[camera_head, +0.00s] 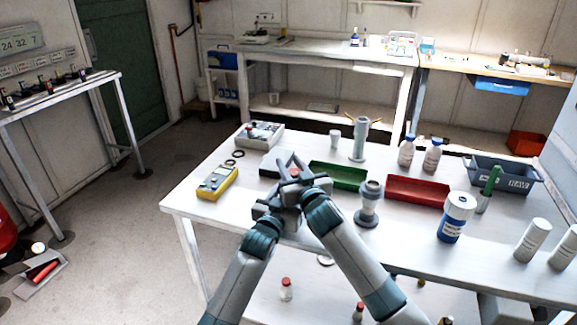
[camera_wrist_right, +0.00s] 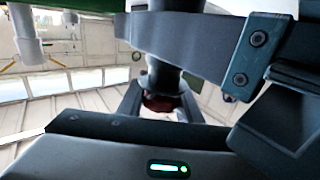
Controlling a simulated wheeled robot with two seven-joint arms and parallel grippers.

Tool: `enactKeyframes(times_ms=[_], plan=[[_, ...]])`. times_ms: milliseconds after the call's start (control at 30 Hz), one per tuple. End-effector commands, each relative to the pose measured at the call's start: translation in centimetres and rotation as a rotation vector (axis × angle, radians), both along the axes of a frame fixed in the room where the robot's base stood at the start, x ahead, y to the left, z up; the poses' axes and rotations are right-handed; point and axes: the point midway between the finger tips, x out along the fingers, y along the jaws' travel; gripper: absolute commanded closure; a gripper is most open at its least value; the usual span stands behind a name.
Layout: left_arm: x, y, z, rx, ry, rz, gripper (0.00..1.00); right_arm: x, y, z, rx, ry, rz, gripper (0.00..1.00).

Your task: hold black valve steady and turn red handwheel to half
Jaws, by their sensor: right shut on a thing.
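The red handwheel (camera_head: 294,172) is a small red patch among my grippers above the table in the camera_head view. In the right wrist view the dark red handwheel (camera_wrist_right: 160,103) sits between two dark fingers of my right gripper (camera_wrist_right: 160,108), which is shut on it. The black valve (camera_wrist_right: 168,75) is a dark upright cylinder just behind the handwheel. A dark bolted finger of my left gripper (camera_wrist_right: 190,40) crosses in front of the valve. In the head view both grippers overlap and hide most of the valve. The left jaw's far side is hidden.
A yellow meter (camera_head: 217,182) lies left of my grippers. A green tray (camera_head: 338,176), a grey stand (camera_head: 369,205), a red tray (camera_head: 418,190) and a white-blue jar (camera_head: 455,217) stand to the right. The table's front left corner is clear.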

Motion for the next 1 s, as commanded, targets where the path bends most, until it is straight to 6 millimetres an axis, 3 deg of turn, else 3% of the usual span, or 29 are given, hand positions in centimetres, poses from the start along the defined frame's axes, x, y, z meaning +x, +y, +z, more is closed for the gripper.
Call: enactKeyframes(times_ms=[567,600,667,1000], plan=[[-0.08,-0.19,-0.17,0.002,0.002,-0.002,0.77,0.02,-0.28,0.14,0.001,0.000,-0.091,0.91],[-0.07,-0.18,-0.17,0.002,0.002,-0.002,0.77,0.02,-0.28,0.13,0.001,0.000,-0.091,0.64],[-0.07,-0.17,-0.17,0.002,0.002,-0.002,0.77,0.03,-0.30,0.11,0.001,0.000,-0.091,0.49],[-0.06,-0.10,-0.15,0.001,0.003,-0.001,0.77,0.00,-0.42,-0.04,0.000,0.003,-0.092,0.49]])
